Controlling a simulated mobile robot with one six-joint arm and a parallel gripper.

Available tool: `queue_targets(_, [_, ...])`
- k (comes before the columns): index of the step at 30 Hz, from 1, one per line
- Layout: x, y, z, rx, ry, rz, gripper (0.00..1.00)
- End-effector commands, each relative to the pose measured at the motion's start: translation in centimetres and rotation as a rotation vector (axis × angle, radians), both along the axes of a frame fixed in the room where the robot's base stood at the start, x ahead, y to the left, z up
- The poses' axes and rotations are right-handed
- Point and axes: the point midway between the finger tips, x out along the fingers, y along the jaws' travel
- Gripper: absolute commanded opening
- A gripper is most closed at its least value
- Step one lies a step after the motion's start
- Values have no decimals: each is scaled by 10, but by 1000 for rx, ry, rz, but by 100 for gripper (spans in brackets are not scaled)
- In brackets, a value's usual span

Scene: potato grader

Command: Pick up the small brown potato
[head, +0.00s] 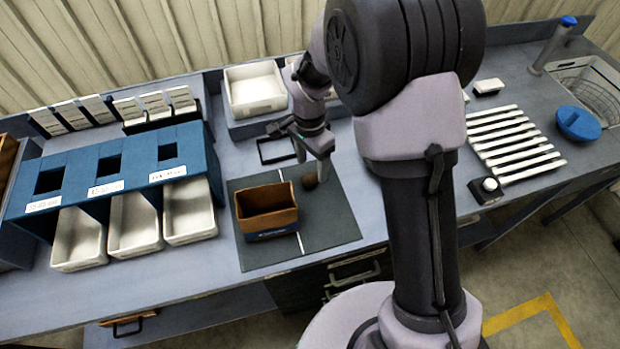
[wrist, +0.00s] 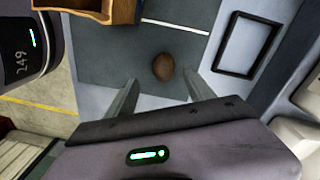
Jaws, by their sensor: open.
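The small brown potato (wrist: 163,67) lies on the dark grey mat (wrist: 105,65) in the wrist view, a little beyond my fingertips and between their lines. In the head view the potato (head: 309,182) shows on the mat (head: 325,228), right of the brown box, partly hidden by my gripper. My gripper (head: 312,165) is open and points down at the potato. In the wrist view my gripper (wrist: 162,88) has its two fingers spread wide with nothing between them. I cannot tell its exact height above the mat.
A brown open box (head: 267,222) stands on the mat just left of the potato. A black frame (head: 277,149) lies behind. A blue sizing stand (head: 110,165) with white trays (head: 134,228) is at left. White slats (head: 513,145) lie at right. The mat's front right is clear.

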Motion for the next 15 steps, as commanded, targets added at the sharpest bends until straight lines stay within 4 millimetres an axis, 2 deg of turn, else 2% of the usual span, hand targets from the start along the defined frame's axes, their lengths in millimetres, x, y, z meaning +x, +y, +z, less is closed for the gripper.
queue_targets(5, [1, 1, -17, 0, 0, 0, 62])
queue_targets(11, [2, 4, -56, -1, 1, 1, 62])
queue_targets(15, [2, 4, -59, 1, -1, 0, 62])
